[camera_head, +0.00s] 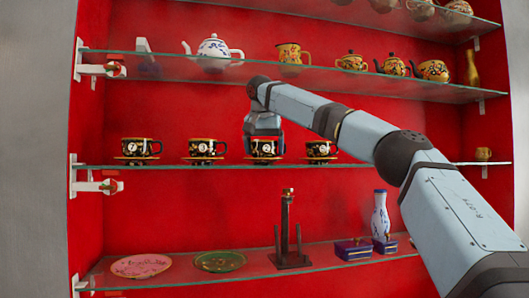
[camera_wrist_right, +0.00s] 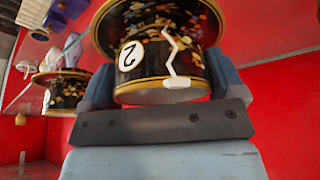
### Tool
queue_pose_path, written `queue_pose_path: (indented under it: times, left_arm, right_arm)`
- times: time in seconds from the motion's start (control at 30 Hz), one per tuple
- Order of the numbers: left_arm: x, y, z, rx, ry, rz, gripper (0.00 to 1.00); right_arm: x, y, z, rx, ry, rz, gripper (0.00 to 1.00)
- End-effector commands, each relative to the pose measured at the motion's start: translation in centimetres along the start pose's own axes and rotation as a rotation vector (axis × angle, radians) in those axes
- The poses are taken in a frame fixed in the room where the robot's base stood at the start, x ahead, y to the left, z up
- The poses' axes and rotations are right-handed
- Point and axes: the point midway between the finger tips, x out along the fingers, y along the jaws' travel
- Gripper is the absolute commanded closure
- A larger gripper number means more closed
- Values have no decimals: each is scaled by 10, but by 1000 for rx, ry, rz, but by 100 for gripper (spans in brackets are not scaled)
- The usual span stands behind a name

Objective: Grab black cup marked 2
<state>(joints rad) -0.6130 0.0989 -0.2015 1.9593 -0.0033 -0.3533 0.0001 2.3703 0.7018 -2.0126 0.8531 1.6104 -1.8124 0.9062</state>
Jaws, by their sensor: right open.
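The black cup marked 2 (camera_wrist_right: 190,62), with gold rims and floral patterns, fills the top of the right wrist view, where it shows upside down. It also shows as the third cup from the left (camera_head: 265,147) on the middle shelf in the head view, on its saucer (camera_wrist_right: 215,12). My right gripper (camera_head: 264,140) points down over this cup. In the wrist view its two fingers (camera_wrist_right: 160,88) are open on either side of the cup. I cannot tell whether they touch it. My left gripper is not in view.
Similar black cups stand on both sides: one at right (camera_head: 319,149), others at left (camera_head: 205,147) (camera_head: 140,147). The glass shelf above (camera_head: 200,72) holds a white teapot (camera_head: 213,52) and several others. The shelf below holds plates (camera_head: 141,266), a dark stand (camera_head: 288,235) and a vase (camera_head: 381,216).

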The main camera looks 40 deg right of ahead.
Motion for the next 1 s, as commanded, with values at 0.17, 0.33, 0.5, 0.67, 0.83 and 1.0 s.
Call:
queue_pose_path:
  times: [0.17,0.33,0.5,0.67,0.83,1.0]
  left_arm:
    - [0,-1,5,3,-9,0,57]
    - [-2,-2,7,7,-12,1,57]
    - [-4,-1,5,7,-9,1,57]
    - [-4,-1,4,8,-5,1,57]
    - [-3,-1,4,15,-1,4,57]
    - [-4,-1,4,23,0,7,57]
  right_arm:
    - [0,0,0,0,0,0,19]
    - [-1,0,0,0,1,0,42]
    - [-1,0,0,0,1,0,42]
    - [-4,0,-1,0,1,0,42]
    - [-15,-1,-5,0,1,-1,42]
    - [-30,-2,-12,0,0,-1,42]
